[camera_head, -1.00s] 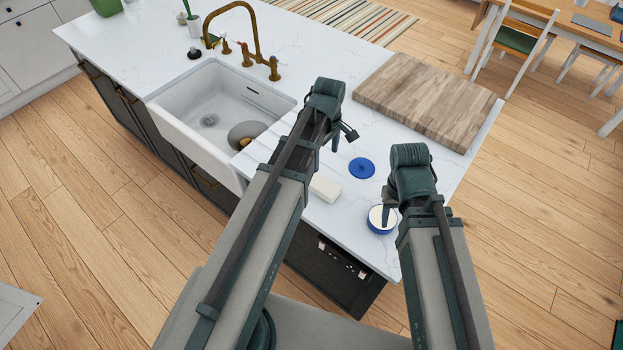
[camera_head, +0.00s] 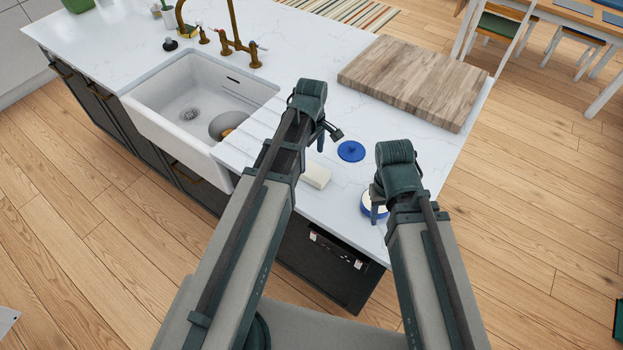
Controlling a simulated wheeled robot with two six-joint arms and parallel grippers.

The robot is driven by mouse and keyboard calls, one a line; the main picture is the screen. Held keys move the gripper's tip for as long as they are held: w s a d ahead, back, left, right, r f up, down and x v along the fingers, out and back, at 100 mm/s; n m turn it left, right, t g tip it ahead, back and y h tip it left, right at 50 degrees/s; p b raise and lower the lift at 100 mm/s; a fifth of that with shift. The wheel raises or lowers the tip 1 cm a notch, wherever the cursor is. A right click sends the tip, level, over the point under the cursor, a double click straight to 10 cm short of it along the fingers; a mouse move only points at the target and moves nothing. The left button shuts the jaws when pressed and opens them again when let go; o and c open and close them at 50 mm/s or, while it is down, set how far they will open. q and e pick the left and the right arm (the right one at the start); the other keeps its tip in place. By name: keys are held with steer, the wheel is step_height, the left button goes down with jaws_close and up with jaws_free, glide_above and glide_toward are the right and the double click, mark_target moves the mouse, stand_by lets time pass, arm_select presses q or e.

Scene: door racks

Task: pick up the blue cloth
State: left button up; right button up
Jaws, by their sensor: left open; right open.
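I see no thing that I can clearly tell to be a blue cloth. A round blue lid-like disc with a small knob (camera_head: 351,151) lies on the white counter, between my two grippers. My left gripper (camera_head: 322,139) is over the counter, left of the blue disc, open and empty. My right gripper (camera_head: 375,201) is open in front of a round white-and-blue container (camera_head: 369,210) and partly hides it. I cannot tell whether it touches the container. Flat blue pieces (camera_head: 602,18) lie on the dining table at the far top right, too small to tell what they are.
The white counter (camera_head: 315,60) holds a sink (camera_head: 185,88), a brass tap (camera_head: 236,45), a wooden board (camera_head: 412,82) and a pale block (camera_head: 316,175). Chairs stand by the dining table (camera_head: 560,12).

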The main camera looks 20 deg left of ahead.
mark_target(311, 170)
arm_select(q)
steer(key=shift+s+f+b, duration=0.1)
steer(key=shift+f+b, duration=2.5)
steer(key=shift+f, duration=0.15)
arm_select(e)
steer(key=shift+f, duration=2.75)
arm_select(q)
steer(key=shift+r, duration=0.1)
arm_select(e)
steer(key=shift+r, duration=0.1)
arm_select(q)
steer(key=shift+c, duration=0.2)
steer(key=c, duration=1.4)
steer(key=shift+r, duration=0.15)
arm_select(e)
steer(key=shift+r, duration=0.1)
